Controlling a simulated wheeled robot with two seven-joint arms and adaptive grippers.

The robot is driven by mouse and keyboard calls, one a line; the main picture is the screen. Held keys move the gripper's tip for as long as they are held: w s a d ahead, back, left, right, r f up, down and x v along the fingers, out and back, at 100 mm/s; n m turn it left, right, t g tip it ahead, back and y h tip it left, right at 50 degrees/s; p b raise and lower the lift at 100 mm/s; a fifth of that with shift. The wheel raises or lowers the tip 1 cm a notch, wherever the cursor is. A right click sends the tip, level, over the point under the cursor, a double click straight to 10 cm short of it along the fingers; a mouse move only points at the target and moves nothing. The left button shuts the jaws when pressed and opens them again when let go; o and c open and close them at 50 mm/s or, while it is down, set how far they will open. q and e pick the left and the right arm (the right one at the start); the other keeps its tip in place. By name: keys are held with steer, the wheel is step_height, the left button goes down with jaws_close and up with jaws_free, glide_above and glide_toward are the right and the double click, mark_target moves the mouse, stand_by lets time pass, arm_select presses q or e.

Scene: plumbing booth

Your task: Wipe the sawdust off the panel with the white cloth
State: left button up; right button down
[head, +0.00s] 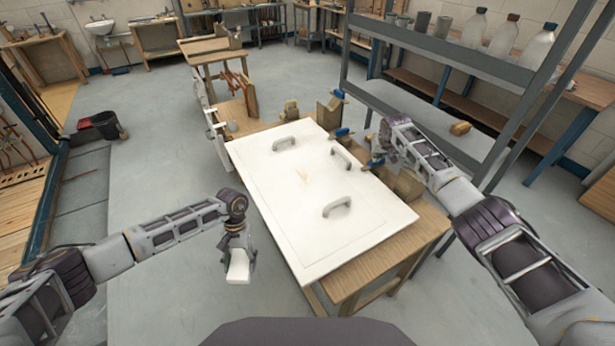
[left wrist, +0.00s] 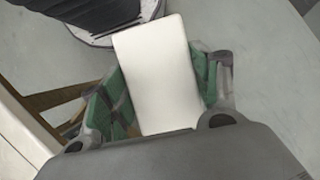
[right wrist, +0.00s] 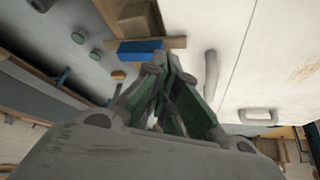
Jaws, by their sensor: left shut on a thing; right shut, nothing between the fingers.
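The white panel (head: 290,215) lies flat on a wooden workbench and bears several handles. My left gripper (head: 238,258) is shut on the white cloth (left wrist: 157,75), which looks like a flat folded block. It hangs left of the panel's near-left edge, off the panel. My right gripper (right wrist: 172,95) is shut and empty near the panel's right edge; in the head view its fingers are mostly hidden by its arm.
Blue-handled clamps (head: 342,133) and wooden blocks (head: 407,184) line the bench's right side. A grey metal shelf (head: 440,50) with bottles stands at the right. The wooden bench top (head: 395,250) shows at the near right. Open floor lies left of the bench.

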steer(key=v, duration=1.1)
steer(key=shift+r, duration=0.35)
stand_by(0.4)
steer(key=shift+s, duration=0.2)
